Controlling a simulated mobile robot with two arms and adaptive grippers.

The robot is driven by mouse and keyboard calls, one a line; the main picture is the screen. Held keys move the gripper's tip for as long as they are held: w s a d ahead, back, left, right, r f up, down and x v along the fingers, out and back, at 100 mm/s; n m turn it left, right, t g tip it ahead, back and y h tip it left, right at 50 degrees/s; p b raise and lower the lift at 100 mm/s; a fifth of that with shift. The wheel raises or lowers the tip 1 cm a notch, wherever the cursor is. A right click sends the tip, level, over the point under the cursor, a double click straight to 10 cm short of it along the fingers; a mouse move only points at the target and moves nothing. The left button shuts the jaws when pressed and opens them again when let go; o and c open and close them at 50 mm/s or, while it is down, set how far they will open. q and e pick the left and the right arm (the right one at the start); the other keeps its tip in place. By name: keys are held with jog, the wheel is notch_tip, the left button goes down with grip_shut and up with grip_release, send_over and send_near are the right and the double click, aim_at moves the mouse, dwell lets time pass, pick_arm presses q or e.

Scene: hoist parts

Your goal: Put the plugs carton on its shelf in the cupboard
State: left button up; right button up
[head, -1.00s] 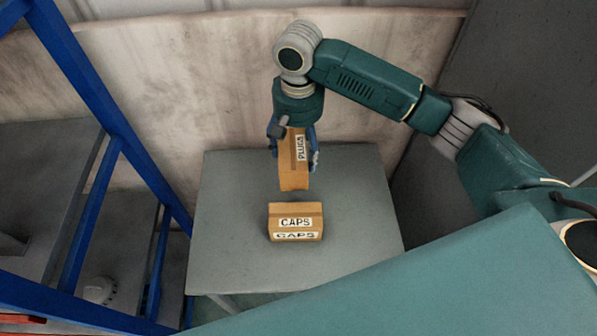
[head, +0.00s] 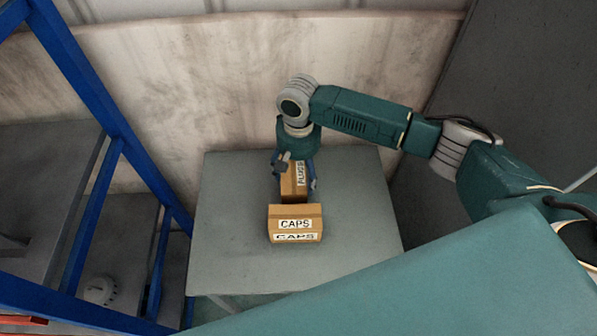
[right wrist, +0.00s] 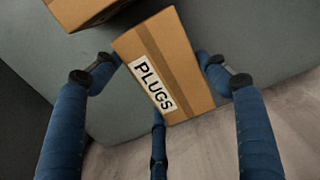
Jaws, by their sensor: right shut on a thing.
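The plugs carton (head: 292,184) is a small brown box with a white PLUGS label. My right gripper (head: 296,182) points down and is shut on it, with fingers on both sides. It is just behind the caps carton (head: 295,223) over the grey table; I cannot tell whether its underside touches the table. In the right wrist view the plugs carton (right wrist: 172,62) sits tilted between the blue fingers. My left gripper is not in view. No cupboard can be made out for certain.
The caps carton stands on the grey table (head: 355,235), close in front of the plugs carton. A stained wall (head: 200,90) stands behind. The table's sides are clear.

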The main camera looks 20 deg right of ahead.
jog(key=o, duration=1.6)
jog(key=shift+f, duration=0.1)
jog(key=shift+o, duration=0.2)
